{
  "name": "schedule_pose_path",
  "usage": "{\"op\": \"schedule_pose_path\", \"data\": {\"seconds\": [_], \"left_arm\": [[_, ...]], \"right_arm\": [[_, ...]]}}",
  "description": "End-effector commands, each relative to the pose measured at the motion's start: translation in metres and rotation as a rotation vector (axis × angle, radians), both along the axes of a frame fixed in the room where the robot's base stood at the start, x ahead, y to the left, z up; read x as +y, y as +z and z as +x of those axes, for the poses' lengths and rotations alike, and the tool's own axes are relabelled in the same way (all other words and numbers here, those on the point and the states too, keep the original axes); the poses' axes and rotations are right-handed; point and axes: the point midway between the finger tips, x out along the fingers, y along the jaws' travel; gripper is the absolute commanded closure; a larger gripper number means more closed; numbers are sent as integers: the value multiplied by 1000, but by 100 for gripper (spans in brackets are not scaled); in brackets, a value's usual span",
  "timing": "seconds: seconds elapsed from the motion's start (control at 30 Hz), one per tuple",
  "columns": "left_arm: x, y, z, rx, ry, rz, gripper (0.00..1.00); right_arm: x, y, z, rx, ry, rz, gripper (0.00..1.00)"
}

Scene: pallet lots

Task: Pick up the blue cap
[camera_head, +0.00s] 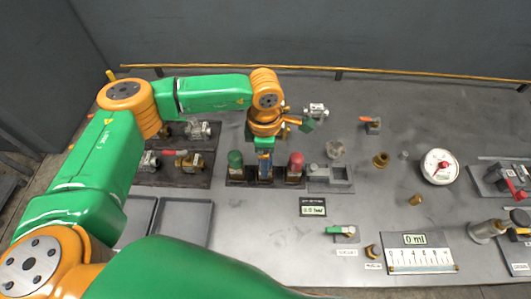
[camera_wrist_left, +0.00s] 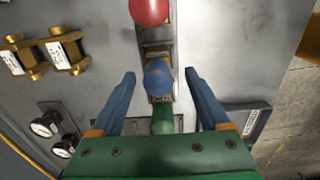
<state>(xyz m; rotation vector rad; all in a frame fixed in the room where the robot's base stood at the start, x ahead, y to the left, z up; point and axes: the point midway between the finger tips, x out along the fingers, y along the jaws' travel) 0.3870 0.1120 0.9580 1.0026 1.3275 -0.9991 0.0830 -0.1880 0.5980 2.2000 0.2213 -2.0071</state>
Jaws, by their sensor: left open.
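The blue cap (camera_wrist_left: 157,78) is a rounded dome in the wrist view, in a row between a red cap (camera_wrist_left: 150,10) and a green cap (camera_wrist_left: 162,122). My left gripper (camera_wrist_left: 160,75) is open, with one blue finger on each side of the blue cap and visible gaps to both. I cannot tell its height above the cap. In the head view the left gripper (camera_head: 265,166) points down between the green cap (camera_head: 235,159) and the red cap (camera_head: 296,160). There it hides most or all of the blue cap. My right gripper is not in view.
Brass and steel valves (camera_head: 189,161) lie on a dark mat to the left. A grey block (camera_head: 331,179) stands close right of the red cap. A dial gauge (camera_head: 439,167) and fittings are farther right. Empty trays (camera_head: 183,222) lie at front left.

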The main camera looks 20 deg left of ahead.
Motion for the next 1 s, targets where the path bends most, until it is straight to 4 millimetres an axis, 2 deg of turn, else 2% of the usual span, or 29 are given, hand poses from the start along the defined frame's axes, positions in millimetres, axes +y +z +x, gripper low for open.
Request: {"op": "schedule_pose_path", "data": {"seconds": [0.17,0.27,0.47,0.5,0.8,0.87,1.0], "left_arm": [[0,-2,0,0,0,-1,21],[0,-2,0,0,0,-1,43],[0,-2,0,0,1,-1,97],[0,-2,0,0,1,-1,100],[0,2,1,-2,1,-2,100],[0,8,1,-3,2,-2,100],[-5,33,-3,-5,-4,-4,100]], "right_arm": [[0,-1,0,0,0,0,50],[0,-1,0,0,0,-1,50],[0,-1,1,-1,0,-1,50],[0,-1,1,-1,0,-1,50],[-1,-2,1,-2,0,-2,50],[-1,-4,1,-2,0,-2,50],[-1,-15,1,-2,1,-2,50]]}}
